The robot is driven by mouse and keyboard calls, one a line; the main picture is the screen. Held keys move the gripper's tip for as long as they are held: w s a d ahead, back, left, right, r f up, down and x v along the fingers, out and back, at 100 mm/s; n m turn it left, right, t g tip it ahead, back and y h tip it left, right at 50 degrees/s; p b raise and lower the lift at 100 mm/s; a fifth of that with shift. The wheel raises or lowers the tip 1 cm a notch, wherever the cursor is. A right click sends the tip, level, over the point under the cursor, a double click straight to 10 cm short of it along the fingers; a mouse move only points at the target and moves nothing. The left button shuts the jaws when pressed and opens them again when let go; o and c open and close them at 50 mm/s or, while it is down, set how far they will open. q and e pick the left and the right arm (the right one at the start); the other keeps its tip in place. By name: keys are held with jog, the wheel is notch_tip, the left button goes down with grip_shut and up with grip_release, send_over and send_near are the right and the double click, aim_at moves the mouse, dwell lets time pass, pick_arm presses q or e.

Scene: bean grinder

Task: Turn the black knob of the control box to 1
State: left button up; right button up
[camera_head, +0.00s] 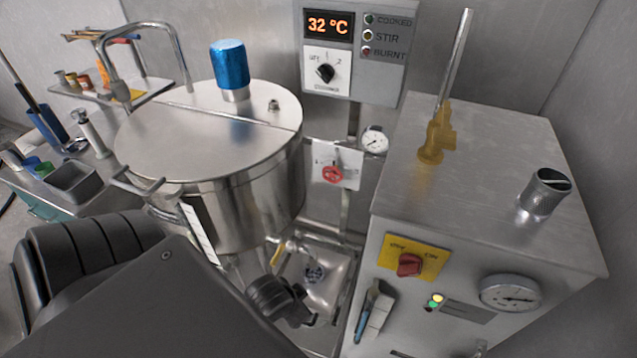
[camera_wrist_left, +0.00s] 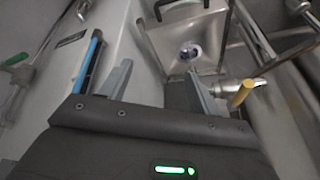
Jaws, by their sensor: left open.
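The control box (camera_head: 352,48) hangs on the back wall in the head view, with an orange display reading 32 °C and three labelled lamps. Its black knob (camera_head: 326,72) sits on a white dial plate marked with a 2 at the right; the knob's exact setting is too small to tell. My left gripper, open and empty, shows its two separated fingers in the left wrist view (camera_wrist_left: 162,82), over the sink area. In the head view my left arm is at the bottom, well below the control box, and the fingertips are not clear. My right gripper is not in view.
A large steel kettle (camera_head: 205,135) with a blue cap stands left of the box. A steel cabinet (camera_head: 480,170) with a red switch (camera_head: 409,265) stands at the right. A sink (camera_head: 338,262) is below.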

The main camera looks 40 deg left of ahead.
pick_arm(q)
jog(key=w+a+r+m+t+y, duration=0.1)
jog(key=w+a+r+t, duration=0.4)
jog(key=w+r, duration=0.4)
jog(key=w+a+r+m+t+y, duration=0.1)
jog(key=w+a+r+t, duration=0.3)
jog(key=w+a+r, duration=0.45)
jog(key=m+t+h, duration=0.1)
jog(key=m+t, duration=0.4)
jog(key=t, duration=0.3)
send_near(322, 78)
jog(key=shift+n, duration=0.3)
jog(key=p+x, duration=0.1)
jog(key=x, duration=0.1)
jog(key=p+x, duration=0.1)
jog(key=x, duration=0.1)
jog(key=p+x, duration=0.1)
jog(key=x, duration=0.2)
jog(key=shift+s+a+r, duration=0.1)
jog(key=shift+r, duration=0.15)
jog(key=shift+p+x, duration=0.45)
jog(key=shift+x, duration=0.4)
jog(key=shift+f, duration=0.15)
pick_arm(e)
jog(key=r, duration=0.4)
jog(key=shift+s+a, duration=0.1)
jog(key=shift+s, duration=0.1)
pick_arm(q)
jog(key=c, duration=1)
